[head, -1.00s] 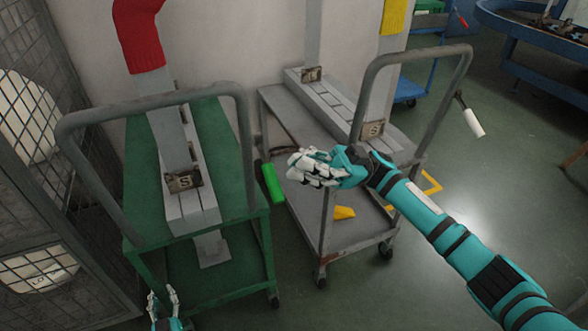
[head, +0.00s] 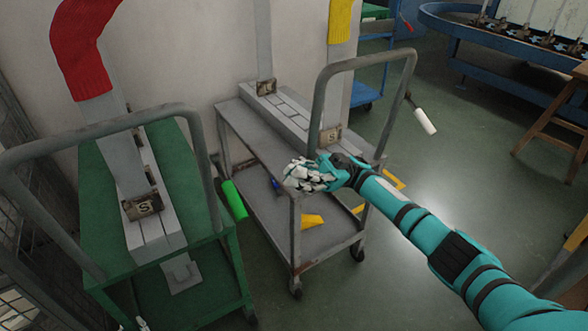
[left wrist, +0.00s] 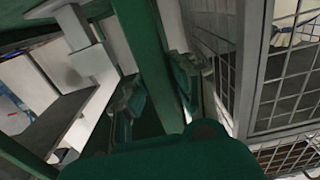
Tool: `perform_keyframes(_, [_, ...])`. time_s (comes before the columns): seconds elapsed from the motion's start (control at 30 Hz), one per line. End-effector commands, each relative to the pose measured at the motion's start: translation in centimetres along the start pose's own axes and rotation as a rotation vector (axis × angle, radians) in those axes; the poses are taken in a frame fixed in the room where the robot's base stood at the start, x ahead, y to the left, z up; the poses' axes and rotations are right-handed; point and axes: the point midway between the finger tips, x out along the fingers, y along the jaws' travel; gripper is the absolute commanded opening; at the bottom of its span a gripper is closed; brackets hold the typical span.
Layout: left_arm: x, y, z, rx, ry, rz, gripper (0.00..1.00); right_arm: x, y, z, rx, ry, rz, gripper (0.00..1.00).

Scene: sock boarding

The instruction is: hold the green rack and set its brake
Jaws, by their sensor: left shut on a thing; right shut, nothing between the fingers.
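The green rack (head: 205,237) stands at the left with a grey push bar, a grey board marked S and a red sock shape (head: 83,52). A green-gripped lever (head: 234,200) sticks out at its right side, tilted. The left wrist view looks along green frame bars (left wrist: 150,60). My right gripper (head: 300,176) is shut and empty, right of the green lever, before the grey cart.
A grey cart (head: 262,212) with a board and yellow sock shape stands close right of the green rack; a white-gripped lever (head: 425,121) sticks out from it. A wire cage (left wrist: 285,75) is beside the rack. Open floor lies right; a blue table (head: 470,45) stands behind.

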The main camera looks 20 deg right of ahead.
Motion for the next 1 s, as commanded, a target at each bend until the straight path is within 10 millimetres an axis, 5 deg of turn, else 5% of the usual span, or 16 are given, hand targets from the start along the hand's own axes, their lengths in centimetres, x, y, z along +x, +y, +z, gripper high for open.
perform_keyframes(0.03, [-0.1, -0.1, 0.1, 0.002, -0.002, -0.001, 0.0, 0.0, 0.0, 0.0, 0.0, 0.0, 0.0, 0.0])
perform_keyframes(0.07, [-0.1, -0.1, 0.1, 0.002, -0.002, -0.001, 0.24, 0.0, 0.0, 0.0, 0.0, 0.0, 0.0, 0.0])
perform_keyframes(0.27, [-0.1, -0.1, 0.1, 0.001, -0.001, -0.001, 0.49, 0.0, 0.0, 0.0, 0.0, 0.0, 0.0, 0.0])
perform_keyframes(0.63, [-0.8, 0.0, 0.1, 0.0, -0.002, 0.0, 0.49, 0.0, 0.0, 0.0, 0.0, 0.0, 0.0, 0.0])
perform_keyframes(1.0, [-8.1, -0.1, 0.2, 0.0, -0.005, -0.001, 0.49, 0.0, 0.0, 0.0, 0.0, 0.0, 0.0, 0.0])
